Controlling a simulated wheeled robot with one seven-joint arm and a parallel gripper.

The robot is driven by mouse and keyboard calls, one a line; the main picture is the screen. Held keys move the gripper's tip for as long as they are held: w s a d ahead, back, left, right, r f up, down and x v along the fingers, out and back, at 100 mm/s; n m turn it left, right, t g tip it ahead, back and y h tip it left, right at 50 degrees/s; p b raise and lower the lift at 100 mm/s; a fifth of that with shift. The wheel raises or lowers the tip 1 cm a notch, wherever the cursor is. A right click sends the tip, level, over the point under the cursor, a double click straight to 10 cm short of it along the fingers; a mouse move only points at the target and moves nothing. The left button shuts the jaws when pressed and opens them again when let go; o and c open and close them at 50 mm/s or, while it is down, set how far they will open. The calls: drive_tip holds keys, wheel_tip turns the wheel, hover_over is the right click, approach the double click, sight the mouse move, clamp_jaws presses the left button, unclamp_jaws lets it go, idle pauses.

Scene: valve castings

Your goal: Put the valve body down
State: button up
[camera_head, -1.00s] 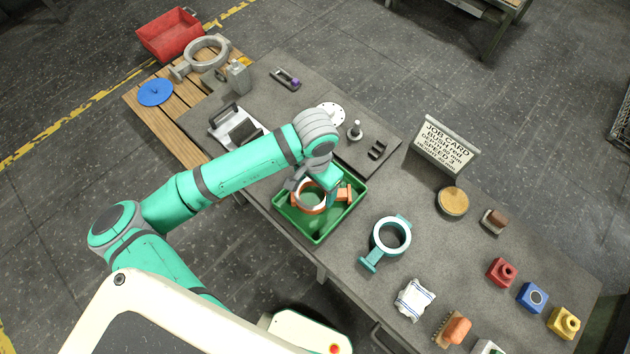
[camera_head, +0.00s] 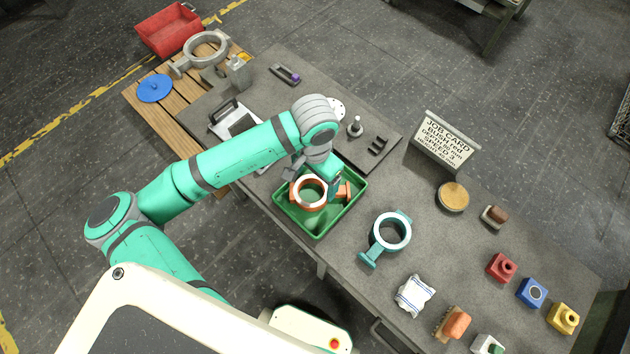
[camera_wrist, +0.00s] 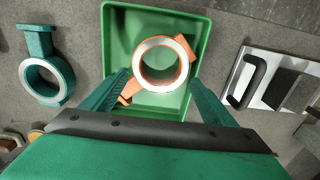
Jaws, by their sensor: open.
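An orange valve body (camera_head: 309,205) with a pale machined ring lies in the green tray (camera_head: 319,237) on the bench. In the wrist view the valve body (camera_wrist: 187,66) sits inside the tray (camera_wrist: 113,31), below and ahead of the fingers. My gripper (camera_head: 328,180) is above the tray's far side. In the wrist view the gripper (camera_wrist: 163,90) is open, its fingers spread to either side of the valve body with nothing gripped. A teal valve body (camera_head: 377,246) lies on the bench right of the tray; it also shows in the wrist view (camera_wrist: 34,76).
A job card (camera_head: 446,143) stands at the back. A cloth (camera_head: 414,296), a brush (camera_head: 452,324) and red (camera_head: 501,268), blue (camera_head: 532,293) and yellow (camera_head: 563,319) blocks lie to the right. A dark plate with fittings (camera_head: 362,153) lies behind the tray.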

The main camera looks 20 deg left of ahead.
wheel_tip(320, 180, up, 10)
drive_tip(key=shift+s+f, duration=0.15)
idle(0.7)
